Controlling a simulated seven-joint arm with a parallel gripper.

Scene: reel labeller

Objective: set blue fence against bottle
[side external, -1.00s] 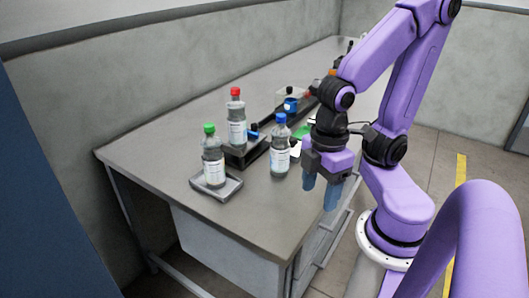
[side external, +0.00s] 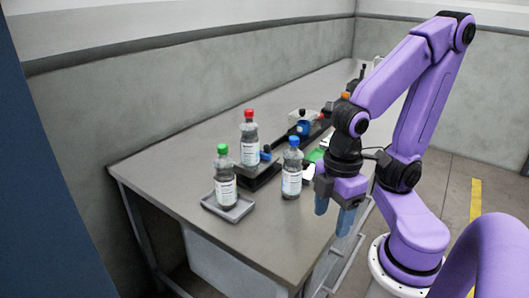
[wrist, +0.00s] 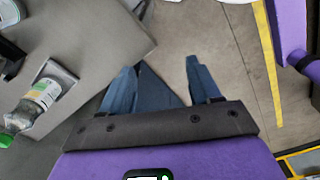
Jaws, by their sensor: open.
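A small blue part with a dark knob, apparently the blue fence (side external: 265,156), sits on a dark low stand (side external: 258,178), right beside the red-capped bottle (side external: 249,150). Whether they touch is too small to tell. The bottle stands upright on that stand. My gripper (side external: 333,212) is open and empty, pointing down past the bench's front edge, to the right of the bottles and apart from them. In the wrist view the gripper's blue fingers (wrist: 160,72) are spread with bench edge and floor beyond; the fence is not clearly seen there.
A green-capped bottle (side external: 224,183) stands on a grey tray (side external: 211,207); it also shows in the wrist view (wrist: 40,98). A blue-capped bottle (side external: 291,178) stands between the stand and my gripper. Smaller items crowd farther back. The bench's left part (side external: 165,173) is clear.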

